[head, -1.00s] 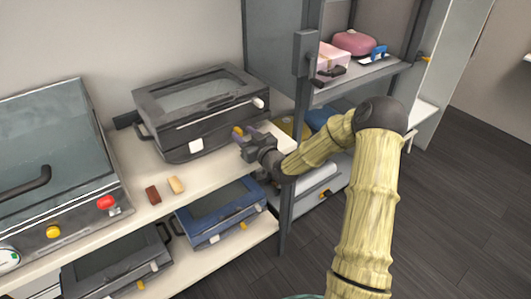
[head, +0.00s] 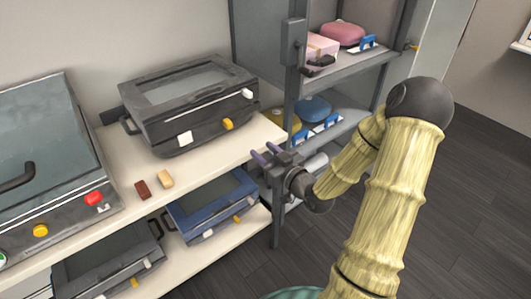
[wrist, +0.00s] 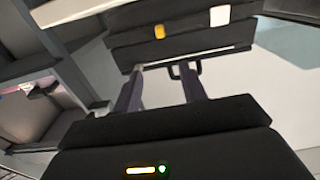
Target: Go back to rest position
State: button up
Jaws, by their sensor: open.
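My gripper (head: 265,156) is open and empty in the head view, held in front of the shelf unit near the right end of the white shelf (head: 215,150). Its two dark fingers point left and back, apart from each other. In the wrist view my gripper (wrist: 162,90) shows both fingers spread with nothing between them. My yellow arm reaches up from the bottom right and bends at a dark elbow joint.
A dark case (head: 190,105) with a glass lid stands on the white shelf, left of my gripper. A brown block (head: 142,189) and a tan block (head: 166,179) lie before it. A blue case (head: 212,205) sits below. A grey rack (head: 345,75) holds pink and blue items. Open floor lies right.

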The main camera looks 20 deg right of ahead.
dwell(0.4)
jog(key=s+a+f+g+h, duration=0.35)
jog(key=f+g, duration=0.25)
jog(key=g, duration=0.2)
jog(key=s+a+r+m+g+h, duration=0.1)
jog(key=s+r+m+g, duration=0.15)
jog(key=s, duration=0.45)
jog(key=s+a+r+m+g+h, duration=0.1)
jog(key=s+g+h, duration=0.1)
jog(key=s+g, duration=0.35)
notch_tip(320, 180, up, 15)
jog(key=s+t+p, duration=0.1)
jog(key=s+p, duration=0.1)
jog(key=p, duration=1.3)
jog(key=shift+s+t+y, duration=0.3)
jog(key=shift+y, duration=0.05)
